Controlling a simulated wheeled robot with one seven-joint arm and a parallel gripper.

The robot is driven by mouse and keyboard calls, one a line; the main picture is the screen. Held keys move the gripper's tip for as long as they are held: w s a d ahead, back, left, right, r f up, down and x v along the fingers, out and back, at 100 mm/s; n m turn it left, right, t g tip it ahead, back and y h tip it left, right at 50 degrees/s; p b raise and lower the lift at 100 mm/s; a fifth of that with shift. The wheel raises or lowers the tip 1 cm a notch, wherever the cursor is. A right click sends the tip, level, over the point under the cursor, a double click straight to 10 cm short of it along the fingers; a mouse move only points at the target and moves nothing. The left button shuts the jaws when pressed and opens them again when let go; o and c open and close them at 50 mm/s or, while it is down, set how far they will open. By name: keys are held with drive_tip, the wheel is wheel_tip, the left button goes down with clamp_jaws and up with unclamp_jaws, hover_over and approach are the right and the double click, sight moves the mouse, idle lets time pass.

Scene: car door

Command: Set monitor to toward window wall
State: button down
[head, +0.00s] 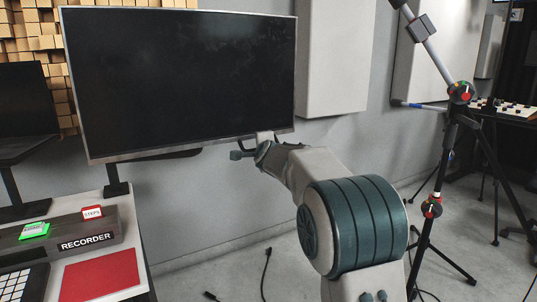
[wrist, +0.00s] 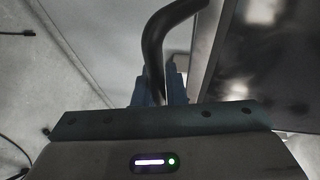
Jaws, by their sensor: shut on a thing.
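The monitor (head: 185,80) is a large black screen with a thin silver frame, seen at the upper left in the head view. It is slightly tilted in the picture, and its dark screen also fills the right of the wrist view (wrist: 270,60). A dark curved handle (wrist: 154,38) sits beside the screen in the wrist view. My gripper (wrist: 160,88) is shut on this handle, with its two blue fingers on either side of it. In the head view my gripper (head: 262,149) is at the monitor's lower right edge, and the grip itself is mostly hidden there.
A desk with a recorder box (head: 85,240), a red pad (head: 100,276) and a second screen (head: 25,105) stands at the left. A tripod stand (head: 440,170) is at the right. Cables (head: 266,270) lie on the floor. Pale wall panels (head: 335,55) hang behind.

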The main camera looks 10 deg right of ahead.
idle(0.3)
drive_tip(key=c, duration=1.8)
unclamp_jaws()
drive_tip(key=shift+o, duration=0.2)
drive_tip(key=s+r, duration=0.2)
drive_tip(key=s, duration=1.1)
drive_tip(key=shift+s+d+r+p, duration=0.15)
drive_tip(key=shift+s+r+p, duration=0.1)
drive_tip(key=shift+r+p, duration=0.1)
drive_tip(key=s+d+r+n+g+p, duration=0.2)
drive_tip(key=s+r+n+g+p, duration=0.2)
drive_tip(key=s+p, duration=0.7)
drive_tip(key=s+d+r+n+g+p, duration=0.2)
drive_tip(key=s+r+n+g+p, duration=0.2)
drive_tip(key=s+n+p, duration=0.3)
drive_tip(key=s+d+r+n+g+p, duration=0.2)
drive_tip(key=s+n+g+p, duration=0.3)
drive_tip(key=s+p, duration=1)
drive_tip(key=shift+s+r+n+h+p, duration=0.35)
drive_tip(key=shift+s+r, duration=0.55)
drive_tip(key=shift+s, duration=0.35)
